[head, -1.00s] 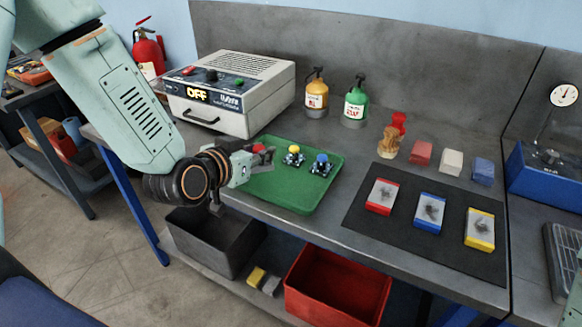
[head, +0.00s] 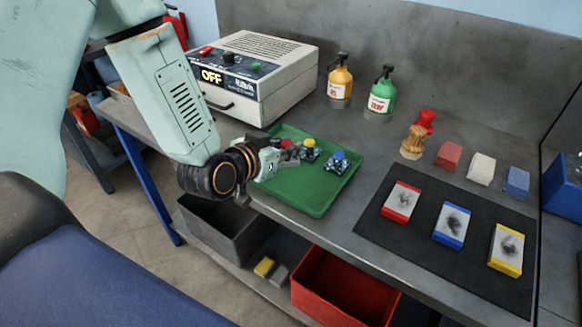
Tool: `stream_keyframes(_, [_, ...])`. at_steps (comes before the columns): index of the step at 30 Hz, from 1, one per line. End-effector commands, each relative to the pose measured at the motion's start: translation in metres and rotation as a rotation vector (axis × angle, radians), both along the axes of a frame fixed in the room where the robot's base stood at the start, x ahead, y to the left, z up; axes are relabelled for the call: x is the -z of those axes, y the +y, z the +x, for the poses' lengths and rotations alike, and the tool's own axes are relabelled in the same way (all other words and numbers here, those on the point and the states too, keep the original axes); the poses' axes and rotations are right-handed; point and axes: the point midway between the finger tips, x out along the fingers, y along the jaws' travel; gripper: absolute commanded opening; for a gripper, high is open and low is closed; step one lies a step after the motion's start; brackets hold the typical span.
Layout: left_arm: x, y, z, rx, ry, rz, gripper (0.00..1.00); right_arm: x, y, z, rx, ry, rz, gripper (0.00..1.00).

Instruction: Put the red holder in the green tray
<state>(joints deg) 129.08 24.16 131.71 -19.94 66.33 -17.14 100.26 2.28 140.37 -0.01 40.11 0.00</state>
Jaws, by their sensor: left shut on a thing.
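The green tray (head: 316,192) lies on the bench, left of the black mat. My left gripper (head: 287,155) is over the left part of the tray, shut on the red holder (head: 286,144). Only a small red part of the holder shows; the gripper hides the rest, and I cannot tell whether it touches the tray floor. A yellow-topped holder (head: 309,149) and a blue-topped holder (head: 338,160) stand in the tray just right of the gripper. My right gripper is not in view.
A box marked OFF (head: 262,75) stands behind the tray. A yellow bottle (head: 340,82) and a green bottle (head: 380,96) stand at the back. The black mat (head: 425,225) carries several coloured blocks. A red bin (head: 345,290) and a grey bin (head: 222,228) sit below the bench.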

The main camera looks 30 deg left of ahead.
Motion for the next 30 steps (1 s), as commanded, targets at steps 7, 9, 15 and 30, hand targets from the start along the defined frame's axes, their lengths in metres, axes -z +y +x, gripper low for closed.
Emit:
stream_keyframes(7, [0.027,0.000,0.000,-0.001,0.000,0.001,0.00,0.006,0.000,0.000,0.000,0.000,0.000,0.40])
stream_keyframes(9, [0.039,0.000,0.000,0.002,0.001,0.002,0.00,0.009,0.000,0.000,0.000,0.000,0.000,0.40])
stream_keyframes(15, [0.057,0.000,0.002,0.001,-0.003,0.000,0.00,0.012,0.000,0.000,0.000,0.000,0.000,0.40])
stream_keyframes(30, [0.061,0.000,0.003,0.000,0.000,0.000,0.31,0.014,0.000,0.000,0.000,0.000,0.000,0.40])
